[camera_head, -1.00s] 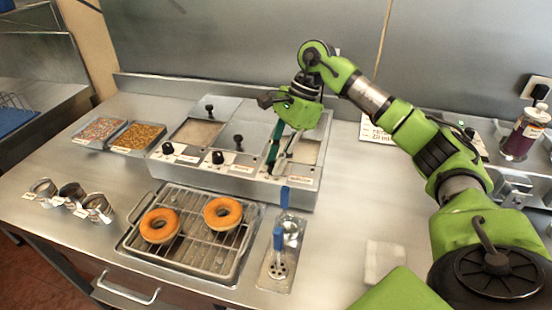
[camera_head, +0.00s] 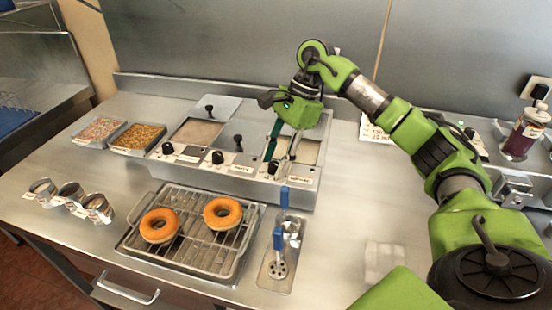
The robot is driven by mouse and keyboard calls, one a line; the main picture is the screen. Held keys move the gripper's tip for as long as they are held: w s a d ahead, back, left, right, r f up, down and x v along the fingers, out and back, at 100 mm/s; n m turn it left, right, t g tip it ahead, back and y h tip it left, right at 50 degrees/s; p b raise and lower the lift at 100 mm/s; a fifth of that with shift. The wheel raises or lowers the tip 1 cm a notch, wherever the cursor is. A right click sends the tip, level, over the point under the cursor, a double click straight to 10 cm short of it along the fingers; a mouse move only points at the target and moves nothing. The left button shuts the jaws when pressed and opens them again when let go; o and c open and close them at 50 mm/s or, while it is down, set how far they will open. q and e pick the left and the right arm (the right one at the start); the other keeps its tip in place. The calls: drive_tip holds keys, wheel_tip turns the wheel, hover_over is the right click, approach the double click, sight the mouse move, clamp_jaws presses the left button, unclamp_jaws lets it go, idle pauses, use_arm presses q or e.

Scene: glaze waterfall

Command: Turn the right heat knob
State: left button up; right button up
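The warmer unit (camera_head: 232,178) has a row of black knobs on its front panel. The right heat knob (camera_head: 272,167) is at the right end, beside a white label. My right gripper (camera_head: 281,158) hangs over the right end of the unit, pointing down. Its two fingers are apart with a gap between them, and nothing shows held. The left finger's tip is just above the right knob; I cannot tell whether it touches. The middle knob (camera_head: 217,157) and left knob (camera_head: 167,148) stand clear of the gripper. My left gripper is not in view.
A wire rack tray (camera_head: 130,247) with two donuts stands in front of the unit. Blue-handled utensils (camera_head: 279,238) lie on a small tray to its right. Topping trays (camera_head: 137,137) and small metal cups (camera_head: 70,191) are at left. The counter's front right is mostly clear.

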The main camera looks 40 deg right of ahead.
drive_tip(key=v, duration=1.2)
drive_tip(key=shift+w, duration=0.1)
